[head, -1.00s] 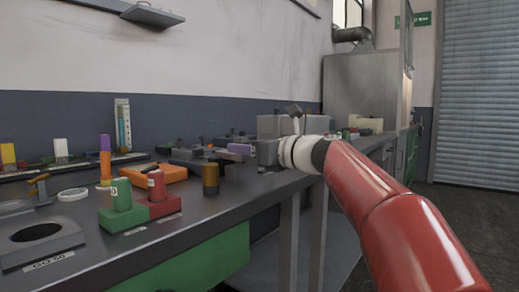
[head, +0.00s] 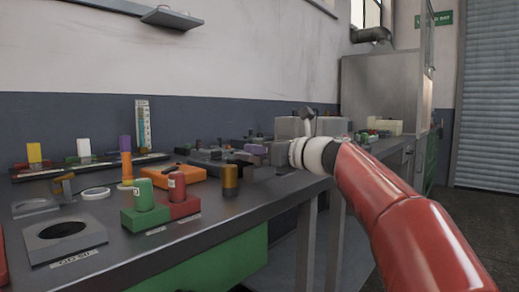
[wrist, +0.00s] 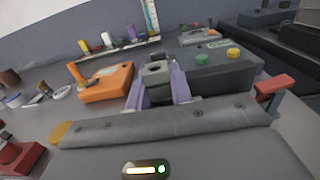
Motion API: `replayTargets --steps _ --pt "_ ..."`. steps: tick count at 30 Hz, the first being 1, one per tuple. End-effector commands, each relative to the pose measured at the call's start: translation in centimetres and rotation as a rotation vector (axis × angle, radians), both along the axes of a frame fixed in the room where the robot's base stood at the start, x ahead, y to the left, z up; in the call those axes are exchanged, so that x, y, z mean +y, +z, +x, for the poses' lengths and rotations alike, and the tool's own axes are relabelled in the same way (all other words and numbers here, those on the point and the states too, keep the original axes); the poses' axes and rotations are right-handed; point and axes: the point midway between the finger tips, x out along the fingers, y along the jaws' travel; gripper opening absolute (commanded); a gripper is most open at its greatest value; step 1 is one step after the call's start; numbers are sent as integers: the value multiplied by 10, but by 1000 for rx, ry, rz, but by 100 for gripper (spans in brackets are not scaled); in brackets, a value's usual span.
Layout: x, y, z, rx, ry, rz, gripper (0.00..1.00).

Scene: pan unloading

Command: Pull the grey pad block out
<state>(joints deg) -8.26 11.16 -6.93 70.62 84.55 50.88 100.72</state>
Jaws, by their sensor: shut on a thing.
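The grey pad block (wrist: 156,72) is in the wrist view, held between the two lilac fingers of my gripper (wrist: 157,84). Only its top and near side show; the fingers cover its flanks. My gripper is shut on it. In the head view my gripper (head: 258,150) is low over the far part of the bench, at the end of my red arm. The block cannot be made out clearly there. Whether it still touches its seat is not clear from either view.
A dark box with green and yellow buttons (wrist: 222,70) is close right of the block. An orange box (wrist: 107,83) stands to its left. The bench (head: 215,212) also carries green (head: 145,217) and red (head: 180,207) blocks and a dark yellow cylinder (head: 230,180).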

Motion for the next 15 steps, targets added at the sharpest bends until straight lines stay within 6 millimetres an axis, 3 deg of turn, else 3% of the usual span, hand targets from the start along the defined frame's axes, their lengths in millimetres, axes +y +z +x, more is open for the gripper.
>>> replayTargets --steps 15 --pt "0 4 0 0 0 0 0"
